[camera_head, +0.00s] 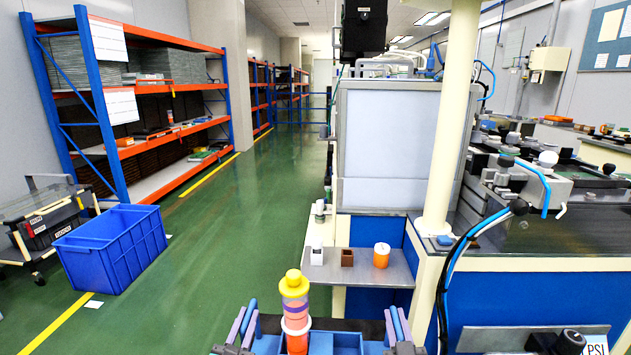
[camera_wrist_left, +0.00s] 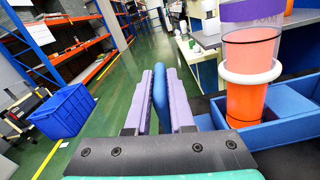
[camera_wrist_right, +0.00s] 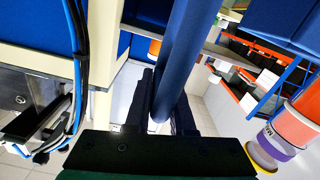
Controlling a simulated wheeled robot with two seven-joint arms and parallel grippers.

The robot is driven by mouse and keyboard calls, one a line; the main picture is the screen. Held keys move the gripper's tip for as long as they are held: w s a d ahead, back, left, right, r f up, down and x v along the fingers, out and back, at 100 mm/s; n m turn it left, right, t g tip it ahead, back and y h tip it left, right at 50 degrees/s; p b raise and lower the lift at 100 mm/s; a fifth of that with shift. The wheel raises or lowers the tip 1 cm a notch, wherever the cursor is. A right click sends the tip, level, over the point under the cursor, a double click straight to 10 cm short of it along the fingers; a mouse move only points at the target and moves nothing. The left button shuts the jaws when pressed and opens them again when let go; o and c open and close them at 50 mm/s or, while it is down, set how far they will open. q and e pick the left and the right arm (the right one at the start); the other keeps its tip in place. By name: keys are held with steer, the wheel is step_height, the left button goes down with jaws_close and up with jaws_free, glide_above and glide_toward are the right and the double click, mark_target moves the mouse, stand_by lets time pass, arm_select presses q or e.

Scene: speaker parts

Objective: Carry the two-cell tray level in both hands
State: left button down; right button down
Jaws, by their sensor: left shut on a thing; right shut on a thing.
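The blue two-cell tray (camera_head: 348,341) is at the bottom edge of the head view, partly cut off. An orange bottle-like object (camera_head: 294,312) with a white ring, purple band and yellow cap stands upright in its left cell; it also shows in the left wrist view (camera_wrist_left: 250,90). The visible part of the right cell looks empty. My left gripper (camera_head: 243,320) is shut on the tray's left blue handle (camera_wrist_left: 160,100). My right gripper (camera_head: 397,324) is shut on the right blue handle (camera_wrist_right: 183,55). The tray looks roughly level in the head view.
A grey shelf (camera_head: 378,281) ahead bears a white holder (camera_head: 317,256), a brown holder (camera_head: 347,258) and an orange cup (camera_head: 381,256). A blue crate (camera_head: 112,247) stands on the floor at left, before a storage rack (camera_head: 140,138). Green floor between is open.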

arm_select(q)
steer(key=c, duration=0.9)
jaws_free()
steer(key=shift+a+r, duration=0.1)
steer(key=shift+a, duration=0.1)
steer(key=shift+c, duration=0.2)
arm_select(e)
steer(key=c, duration=0.9)
jaws_free()
steer(key=shift+d+r, duration=0.1)
steer(key=shift+d, duration=0.1)
arm_select(q)
steer(key=shift+d, duration=0.1)
arm_select(e)
steer(key=shift+a, duration=0.1)
arm_select(q)
steer(key=o, duration=0.6)
steer(key=shift+d, duration=0.1)
steer(key=shift+c, duration=0.2)
arm_select(e)
steer(key=o, duration=0.5)
steer(key=shift+a, duration=0.1)
arm_select(q)
steer(key=o, duration=0.4)
arm_select(e)
steer(key=shift+o, duration=0.2)
steer(key=o, duration=0.4)
steer(key=shift+c, duration=0.2)
